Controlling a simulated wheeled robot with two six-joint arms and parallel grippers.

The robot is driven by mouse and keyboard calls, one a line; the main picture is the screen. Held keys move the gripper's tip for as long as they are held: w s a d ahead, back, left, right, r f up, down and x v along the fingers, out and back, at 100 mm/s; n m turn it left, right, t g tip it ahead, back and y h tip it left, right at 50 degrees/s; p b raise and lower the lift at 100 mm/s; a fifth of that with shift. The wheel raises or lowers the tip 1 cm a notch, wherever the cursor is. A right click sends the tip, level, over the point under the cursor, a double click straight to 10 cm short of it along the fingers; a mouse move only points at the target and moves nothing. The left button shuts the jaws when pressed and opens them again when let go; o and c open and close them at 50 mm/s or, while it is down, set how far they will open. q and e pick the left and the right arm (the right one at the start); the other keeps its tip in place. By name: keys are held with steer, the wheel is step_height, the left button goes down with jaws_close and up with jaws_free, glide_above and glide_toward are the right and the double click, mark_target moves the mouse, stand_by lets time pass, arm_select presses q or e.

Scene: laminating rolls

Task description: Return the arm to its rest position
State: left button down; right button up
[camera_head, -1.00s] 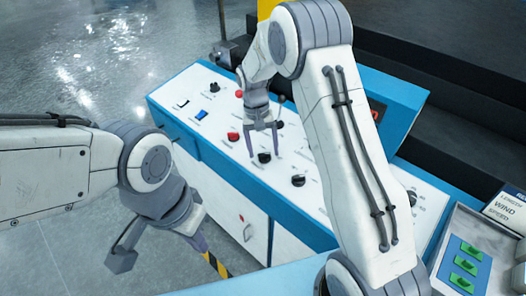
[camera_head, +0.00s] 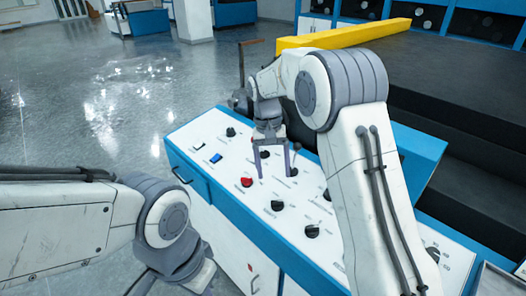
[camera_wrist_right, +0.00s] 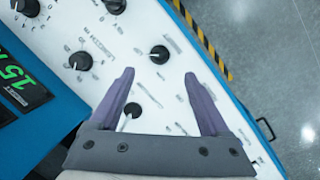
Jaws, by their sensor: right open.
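My right gripper (camera_head: 274,176) hangs open and empty above the white control panel (camera_head: 233,172), pointing down, its purple fingers apart. Near its fingertips in the head view are a red knob (camera_head: 246,182) and black knobs on the back row. The right wrist view shows the same open gripper (camera_wrist_right: 160,76), with a black knob (camera_wrist_right: 159,54) beyond the fingertips and a lever switch (camera_wrist_right: 131,111) between the fingers. My right upper arm covers part of the panel. My left gripper (camera_head: 185,278) is at the bottom left, largely cut off by the frame edge.
A yellow beam (camera_head: 345,34) and dark machine steps (camera_head: 450,100) stand behind the panel. The panel also carries a blue switch (camera_head: 215,158). A display with green digits (camera_wrist_right: 22,82) shows in the wrist view. Open shiny floor (camera_head: 90,110) lies to the left.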

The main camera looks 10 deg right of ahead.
steer(key=shift+s, duration=0.1)
steer(key=s+a+r+n+t+y, duration=0.1)
steer(key=s+a+r+n, duration=0.15)
steer(key=s+a, duration=0.4)
steer(key=s+a+r+n, duration=0.2)
steer(key=s+a+n, duration=0.1)
steer(key=s, duration=0.6)
steer(key=s+f+n, duration=0.1)
steer(key=s+n, duration=0.1)
steer(key=s, duration=0.6)
steer(key=s+f+n+t+y, duration=0.1)
steer(key=s+n, duration=0.1)
steer(key=s, duration=0.5)
steer(key=shift+s+d+f, duration=0.3)
steer(key=shift+s+f, duration=0.05)
